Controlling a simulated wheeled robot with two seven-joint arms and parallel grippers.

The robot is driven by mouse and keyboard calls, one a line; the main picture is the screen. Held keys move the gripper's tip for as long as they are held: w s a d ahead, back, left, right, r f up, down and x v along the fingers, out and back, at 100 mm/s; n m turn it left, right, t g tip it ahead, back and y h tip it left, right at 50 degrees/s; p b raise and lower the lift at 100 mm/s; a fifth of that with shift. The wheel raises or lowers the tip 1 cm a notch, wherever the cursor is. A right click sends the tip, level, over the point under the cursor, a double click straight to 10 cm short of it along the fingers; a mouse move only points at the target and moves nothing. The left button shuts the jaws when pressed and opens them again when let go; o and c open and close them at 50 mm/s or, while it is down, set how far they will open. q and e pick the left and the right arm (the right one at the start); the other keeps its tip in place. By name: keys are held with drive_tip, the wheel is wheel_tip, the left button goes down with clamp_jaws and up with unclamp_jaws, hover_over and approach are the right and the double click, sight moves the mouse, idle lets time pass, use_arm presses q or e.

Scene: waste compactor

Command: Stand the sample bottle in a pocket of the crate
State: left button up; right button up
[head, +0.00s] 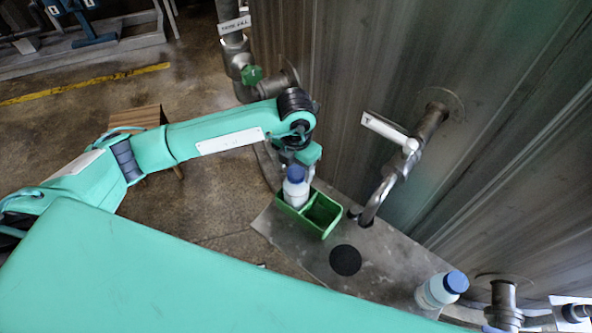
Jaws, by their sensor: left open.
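A white sample bottle (295,192) with a blue cap stands in the left pocket of the green crate (323,234). It looks upright. The crate's other pocket, to the right, is empty. My left gripper (301,170) is at the bottle's cap, just behind and above it, and is open. The fingertips are small and partly hidden, so I cannot tell whether they touch the bottle. A second white bottle (438,290) with a blue cap stands at the lower right. My right gripper is not in view.
The crate sits on a grey ledge (300,255) against a tall metal wall. A pipe with a green valve (252,75) stands behind my left arm. A wooden stool (138,117) is at left.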

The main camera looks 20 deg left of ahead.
use_arm(q)
wheel_tip(320, 180, up, 10)
drive_tip(key=b, duration=0.2)
idle(0.5)
